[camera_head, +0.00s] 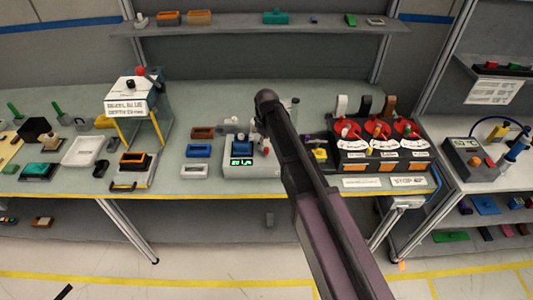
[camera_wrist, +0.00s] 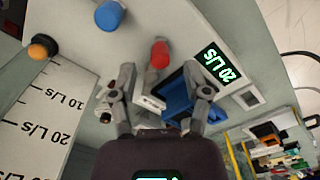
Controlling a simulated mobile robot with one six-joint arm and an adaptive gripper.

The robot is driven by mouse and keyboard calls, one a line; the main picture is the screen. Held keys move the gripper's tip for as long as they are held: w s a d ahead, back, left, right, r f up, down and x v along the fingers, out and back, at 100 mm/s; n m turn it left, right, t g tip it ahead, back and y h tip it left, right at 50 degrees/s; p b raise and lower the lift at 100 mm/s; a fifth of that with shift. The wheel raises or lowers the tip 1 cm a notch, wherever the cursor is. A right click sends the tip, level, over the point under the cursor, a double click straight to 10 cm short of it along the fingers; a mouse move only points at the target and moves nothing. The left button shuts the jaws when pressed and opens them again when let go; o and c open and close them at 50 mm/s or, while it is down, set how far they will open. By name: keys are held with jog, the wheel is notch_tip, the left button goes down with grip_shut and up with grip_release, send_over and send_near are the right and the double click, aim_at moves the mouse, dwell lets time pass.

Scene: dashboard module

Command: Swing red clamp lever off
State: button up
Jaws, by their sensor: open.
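In the wrist view a small red lever-like piece (camera_wrist: 160,53) with a grey base sticks up from a pale module (camera_wrist: 185,25). My gripper (camera_wrist: 161,82) is open around the near side of it, with one finger on either side and the red piece just beyond the fingertips. I see no contact. A blue block (camera_wrist: 182,100) lies below, beside the right finger and partly covered by it. In the head view the grey module (camera_head: 235,172) with a green display stands on the bench; my arm covers its right side, and my gripper cannot be made out there.
A blue knob (camera_wrist: 109,15) and an orange knob (camera_wrist: 42,45) stand left of the red piece. A lit display (camera_wrist: 222,62) reads 20 L/s. In the head view, a panel with red dials (camera_head: 377,130) is right of my arm. Small trays (camera_head: 195,171) lie left of the module.

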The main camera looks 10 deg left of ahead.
aim_at(266, 148)
jog(key=shift+f+b, duration=1.25)
jog(key=shift+f, duration=0.25)
jog(key=shift+c, duration=0.2)
grip_shut()
